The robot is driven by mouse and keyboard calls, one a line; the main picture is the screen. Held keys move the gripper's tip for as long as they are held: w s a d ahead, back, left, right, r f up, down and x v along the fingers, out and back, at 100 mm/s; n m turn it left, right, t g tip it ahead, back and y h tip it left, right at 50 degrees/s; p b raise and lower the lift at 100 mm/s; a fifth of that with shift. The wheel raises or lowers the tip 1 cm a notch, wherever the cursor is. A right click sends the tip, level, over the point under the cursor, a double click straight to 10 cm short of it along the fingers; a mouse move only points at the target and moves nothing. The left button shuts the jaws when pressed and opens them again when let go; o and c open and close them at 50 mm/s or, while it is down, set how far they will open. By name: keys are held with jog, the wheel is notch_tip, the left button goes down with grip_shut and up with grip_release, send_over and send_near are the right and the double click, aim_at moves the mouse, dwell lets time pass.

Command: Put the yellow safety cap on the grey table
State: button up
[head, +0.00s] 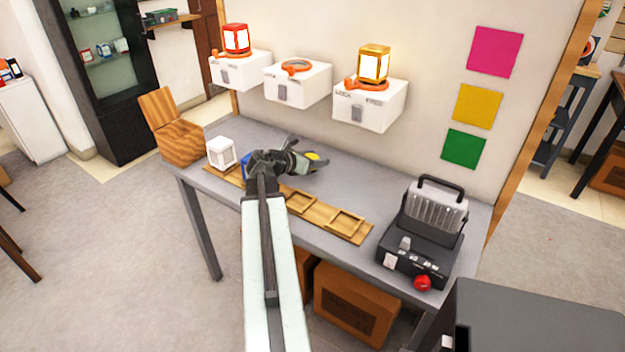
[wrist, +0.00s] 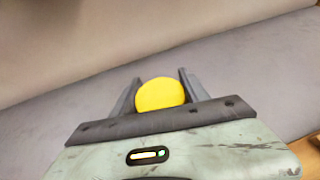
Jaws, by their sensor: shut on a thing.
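The yellow safety cap (wrist: 160,94) is between the two fingers of my gripper (wrist: 157,88) in the wrist view. My gripper is shut on it. In the head view a bit of the yellow cap (head: 313,156) shows beside my gripper (head: 305,160), which is over the back part of the grey table (head: 352,180). The grey surface also fills much of the wrist view (wrist: 50,130). I cannot tell whether the cap touches the table or is held just above it.
A wooden rack (head: 325,215) lies along the table's front, with a white lantern (head: 221,152) and a partly hidden blue item (head: 246,166) on the left. An open wooden box (head: 180,142) stands at the left end, a black machine (head: 425,235) at the right. White wall boxes (head: 370,105) hang above.

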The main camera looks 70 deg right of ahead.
aim_at(315, 175)
notch_tip(315, 175, down, 4)
jog(key=b, duration=0.4)
jog(key=shift+r, duration=0.25)
jog(key=shift+f, duration=0.15)
jog(key=o, duration=1.3)
jog(key=shift+o, duration=0.2)
